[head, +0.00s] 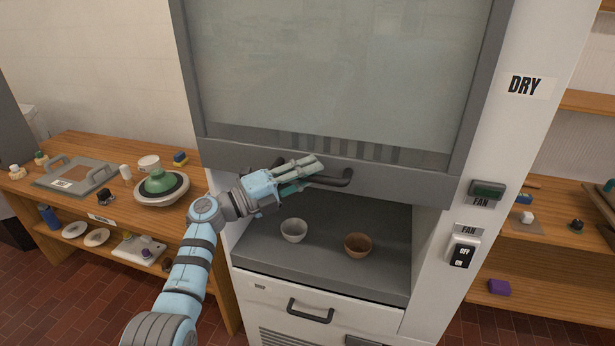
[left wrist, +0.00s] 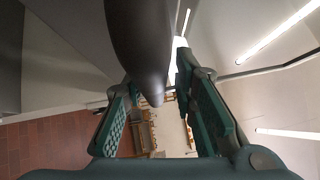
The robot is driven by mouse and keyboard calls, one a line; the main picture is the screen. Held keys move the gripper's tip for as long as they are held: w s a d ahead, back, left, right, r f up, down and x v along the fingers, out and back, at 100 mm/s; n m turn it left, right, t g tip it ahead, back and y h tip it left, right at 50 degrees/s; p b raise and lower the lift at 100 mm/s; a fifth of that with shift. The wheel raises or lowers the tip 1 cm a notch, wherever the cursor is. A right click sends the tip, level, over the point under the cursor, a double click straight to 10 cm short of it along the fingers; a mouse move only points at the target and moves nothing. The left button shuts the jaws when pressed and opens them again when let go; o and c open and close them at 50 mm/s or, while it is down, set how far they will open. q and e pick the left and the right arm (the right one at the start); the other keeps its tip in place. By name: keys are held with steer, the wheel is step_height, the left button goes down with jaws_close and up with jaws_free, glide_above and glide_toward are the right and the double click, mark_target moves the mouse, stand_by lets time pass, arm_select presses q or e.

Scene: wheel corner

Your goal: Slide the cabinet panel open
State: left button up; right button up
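The cabinet panel (head: 330,70) is a large cloudy glass sash in a grey frame. Its lower rail stands above an open gap, with the worktop visible beneath. A dark bar handle (head: 345,180) runs along the lower rail, and its left part is hidden behind my left gripper (head: 308,174). In the left wrist view the handle (left wrist: 146,45) lies between the two teal fingers of my left gripper (left wrist: 158,105). The fingers are spread, with gaps showing beside the bar. My right gripper is in neither view.
A pale bowl (head: 293,230) and a brown bowl (head: 358,245) stand on the worktop (head: 325,273) under the panel. A drawer (head: 270,300) is below. A wooden shelf unit (head: 215,225) with several items stands left. Fan switches (head: 463,252) are on the right post.

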arm_select(q)
steer(key=shift+o, duration=0.7)
steer(key=shift+s, duration=0.25)
steer(key=shift+a+f, duration=0.15)
steer(key=shift+a, duration=0.05)
steer(key=v, duration=1.1)
steer(key=shift+s+a, duration=0.2)
steer(key=shift+w, duration=0.1)
